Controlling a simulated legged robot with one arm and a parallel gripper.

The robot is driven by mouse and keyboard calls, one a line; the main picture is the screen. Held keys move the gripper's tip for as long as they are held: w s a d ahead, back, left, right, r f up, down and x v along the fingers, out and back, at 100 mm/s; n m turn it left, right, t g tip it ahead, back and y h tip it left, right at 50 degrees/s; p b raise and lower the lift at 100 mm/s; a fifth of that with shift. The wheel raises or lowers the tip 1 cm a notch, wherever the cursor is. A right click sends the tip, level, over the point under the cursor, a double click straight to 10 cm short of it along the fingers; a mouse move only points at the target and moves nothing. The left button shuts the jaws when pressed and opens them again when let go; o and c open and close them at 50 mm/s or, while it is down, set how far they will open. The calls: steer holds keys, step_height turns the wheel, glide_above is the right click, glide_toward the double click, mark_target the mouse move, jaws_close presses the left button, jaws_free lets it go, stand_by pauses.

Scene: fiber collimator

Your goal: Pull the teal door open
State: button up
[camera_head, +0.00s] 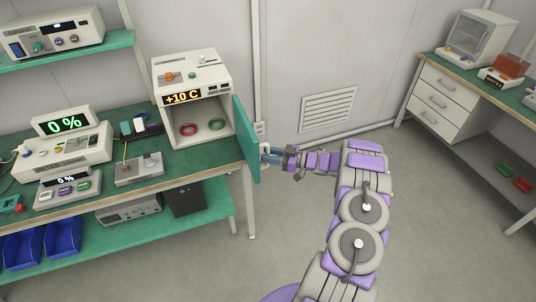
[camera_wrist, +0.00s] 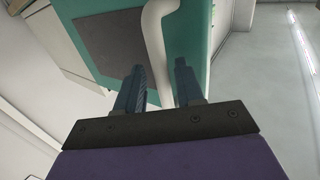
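The teal door (camera_head: 246,142) stands swung open at the right side of a white box (camera_head: 196,128). The box front is uncovered, and a red ring (camera_head: 188,129) and a green ring (camera_head: 217,124) show inside. My gripper (camera_head: 268,154) is at the door's outer face, beside its white handle. In the wrist view the white handle (camera_wrist: 155,40) runs down between the two blue fingers of my gripper (camera_wrist: 159,72). The fingers are apart, with a visible gap beside the handle. The teal door (camera_wrist: 190,35) fills the upper middle there.
The box reads +10 C and stands on a green bench (camera_head: 150,182) with instruments to its left. Free floor lies right of the door. A second bench (camera_head: 470,75) with drawers stands at the far right. A vent (camera_head: 328,109) is in the back wall.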

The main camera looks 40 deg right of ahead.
steer(key=p+v, duration=0.2)
steer(key=v, duration=1.4)
steer(key=shift+s+d, duration=0.2)
steer(key=shift+d, duration=0.2)
